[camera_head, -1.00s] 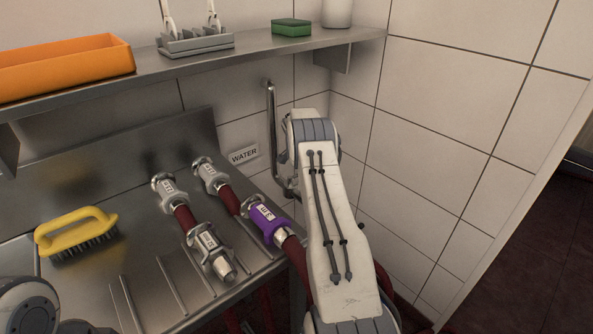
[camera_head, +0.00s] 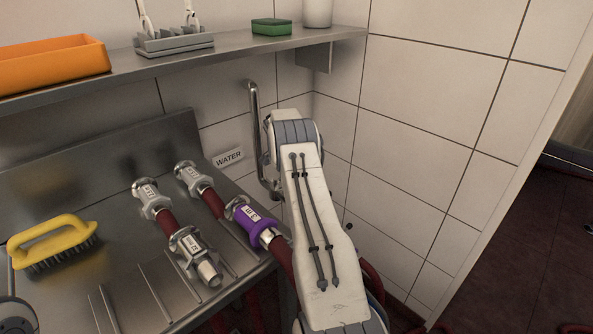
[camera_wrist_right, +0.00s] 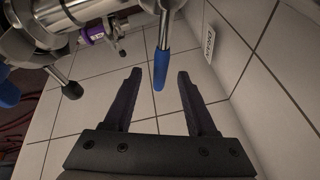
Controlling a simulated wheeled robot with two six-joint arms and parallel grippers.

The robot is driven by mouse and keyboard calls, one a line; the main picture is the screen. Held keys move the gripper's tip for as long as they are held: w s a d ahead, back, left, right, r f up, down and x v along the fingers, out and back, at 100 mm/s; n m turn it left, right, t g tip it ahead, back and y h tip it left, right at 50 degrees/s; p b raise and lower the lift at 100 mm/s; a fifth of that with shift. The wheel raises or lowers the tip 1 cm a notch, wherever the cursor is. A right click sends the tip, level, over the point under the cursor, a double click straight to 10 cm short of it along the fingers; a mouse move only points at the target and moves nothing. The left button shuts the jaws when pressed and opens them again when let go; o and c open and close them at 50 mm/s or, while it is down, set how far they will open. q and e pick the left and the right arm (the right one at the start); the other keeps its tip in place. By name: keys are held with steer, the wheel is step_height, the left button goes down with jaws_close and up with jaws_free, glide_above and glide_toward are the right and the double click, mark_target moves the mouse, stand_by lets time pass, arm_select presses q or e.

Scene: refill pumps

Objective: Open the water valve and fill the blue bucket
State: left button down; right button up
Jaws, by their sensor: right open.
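My right gripper (camera_wrist_right: 159,76) is open in the right wrist view, with its two dark fingers apart. A lever with a blue grip (camera_wrist_right: 161,66) reaches down from the metal pipework (camera_wrist_right: 105,14), and its end appears between the fingertips. I cannot tell whether they touch. Part of another blue grip (camera_wrist_right: 7,92) shows at the left edge. In the head view my right arm hides its gripper and the valve levers. A metal pipe (camera_head: 254,115) and the WATER label (camera_head: 229,158) show beside it. No blue bucket is visible. My left gripper is out of view.
Hose ends with metal fittings (camera_head: 148,197) and one with a purple collar (camera_head: 250,217) lie on the steel counter (camera_head: 90,190). A yellow brush (camera_head: 52,240) lies at left. Tiled walls close the corner.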

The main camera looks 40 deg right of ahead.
steer(key=v, duration=1)
steer(key=shift+r, duration=0.25)
steer(key=shift+a, duration=0.15)
